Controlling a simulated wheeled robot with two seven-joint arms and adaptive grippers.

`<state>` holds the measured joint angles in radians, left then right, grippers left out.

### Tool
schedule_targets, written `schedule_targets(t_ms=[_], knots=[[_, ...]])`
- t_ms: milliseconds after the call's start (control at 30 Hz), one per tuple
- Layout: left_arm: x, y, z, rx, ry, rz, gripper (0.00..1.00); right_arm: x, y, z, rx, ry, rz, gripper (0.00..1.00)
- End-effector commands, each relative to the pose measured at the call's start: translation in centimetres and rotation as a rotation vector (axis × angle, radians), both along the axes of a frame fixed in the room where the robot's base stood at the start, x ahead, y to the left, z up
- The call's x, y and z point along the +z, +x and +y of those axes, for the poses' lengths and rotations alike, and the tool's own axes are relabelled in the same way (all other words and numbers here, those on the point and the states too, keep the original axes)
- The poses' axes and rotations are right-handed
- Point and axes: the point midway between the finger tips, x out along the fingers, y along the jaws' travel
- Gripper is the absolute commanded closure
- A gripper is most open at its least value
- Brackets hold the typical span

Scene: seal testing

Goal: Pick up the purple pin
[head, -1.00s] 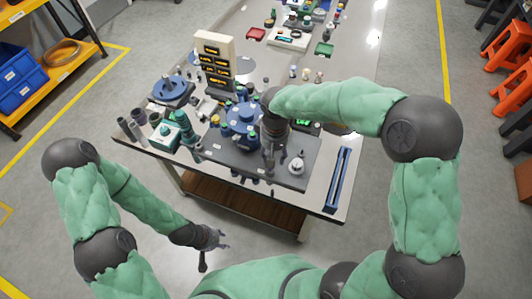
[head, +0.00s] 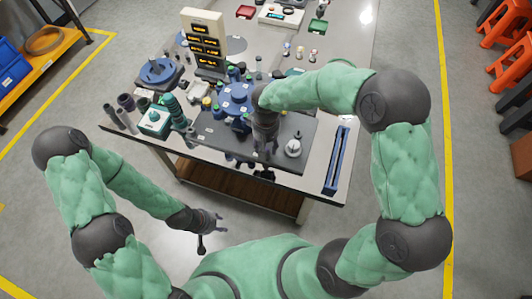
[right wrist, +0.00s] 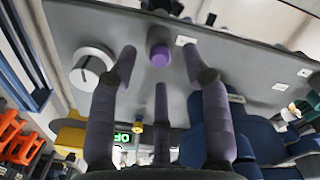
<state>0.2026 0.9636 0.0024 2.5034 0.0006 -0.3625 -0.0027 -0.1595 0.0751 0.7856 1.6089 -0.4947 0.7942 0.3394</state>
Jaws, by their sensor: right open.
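The purple pin (right wrist: 159,55) stands out from the grey panel (right wrist: 225,65) in the right wrist view, with its round end facing the camera. My right gripper (right wrist: 160,62) is open, its dark fingers spread around the line to the pin. The pin appears between the fingertips, and I cannot tell how far apart they are in depth. In the head view my right gripper (head: 266,150) hangs over the front of the grey panel, and the pin is hidden or too small to pick out. My left gripper (head: 216,221) is open and empty, in front of the table.
A silver round knob (right wrist: 92,67) sits on the panel beside the pin; it also shows in the head view (head: 293,148). A blue round fixture (head: 238,97) stands behind. A blue rail (head: 338,160) lies at the table's right edge. A teal box (head: 155,122) stands at left.

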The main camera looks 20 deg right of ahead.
Motion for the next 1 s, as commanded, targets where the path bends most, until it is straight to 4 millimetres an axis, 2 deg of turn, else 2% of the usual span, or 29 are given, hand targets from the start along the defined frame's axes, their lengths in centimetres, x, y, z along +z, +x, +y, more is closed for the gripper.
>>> schedule_targets(t_ms=[33, 100, 367, 533, 567, 1000], knots=[[-0.6, 0.0, 0.0, 0.000, 0.000, 0.000, 0.60, -1.1, 0.0, 0.0, -0.001, 0.000, 0.001, 0.52], [-0.9, 0.0, 0.0, 0.000, 0.000, 0.000, 0.60, -1.8, 0.0, 0.0, -0.001, 0.000, 0.000, 0.52], [-0.8, 0.0, 0.0, 0.000, 0.000, 0.000, 0.60, -2.0, 0.0, 0.0, -0.001, 0.000, -0.001, 0.52], [-0.8, 0.0, 0.0, 0.000, 0.000, 0.000, 0.60, -2.0, 0.0, 0.0, -0.001, 0.000, -0.001, 0.97], [-0.8, 0.0, 0.0, 0.000, 0.000, 0.000, 0.60, -2.0, 0.0, 0.0, -0.001, 0.000, -0.001, 1.00], [-0.7, 0.0, 0.0, 0.000, 0.000, 0.000, 0.60, -1.8, 0.0, 0.0, -0.001, 0.000, -0.001, 1.00]])
